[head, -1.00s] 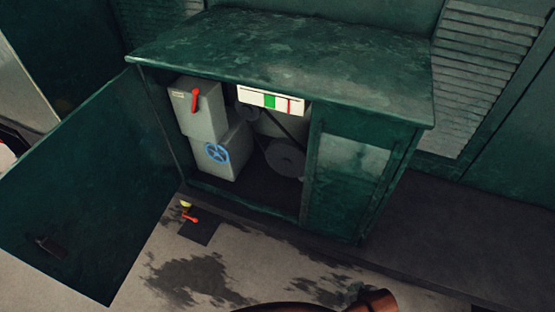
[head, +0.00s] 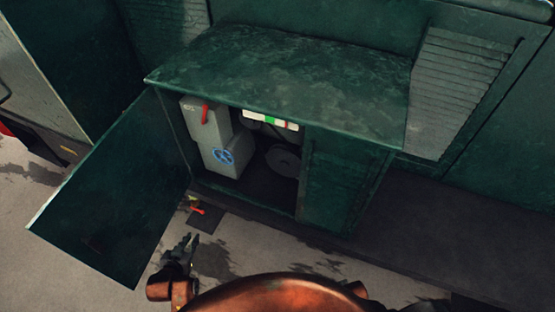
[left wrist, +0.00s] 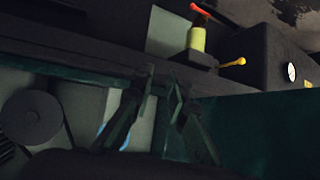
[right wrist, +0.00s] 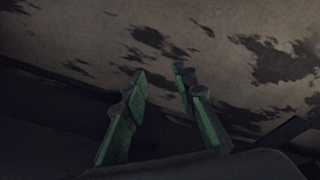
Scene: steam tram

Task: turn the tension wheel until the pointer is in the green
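The blue spoked tension wheel (head: 223,156) sits on the front of a grey box inside the open green cabinet. In the left wrist view a light blue patch (left wrist: 103,131), perhaps the wheel, is partly hidden behind a finger. The white gauge strip (head: 253,116) with green and red bands hangs under the cabinet top; its pointer is too small to read. My left gripper (head: 188,242) is below and in front of the opening, apart from the wheel, with a narrow gap between its empty fingertips. My right gripper (right wrist: 160,73) is open and empty over the stained floor.
The cabinet door (head: 120,190) stands open on the left. A red lever (head: 205,114) is on the upper grey box. A red-handled fitting (head: 197,210) is low before the cabinet. A dark pulley (head: 283,160) is inside to the right.

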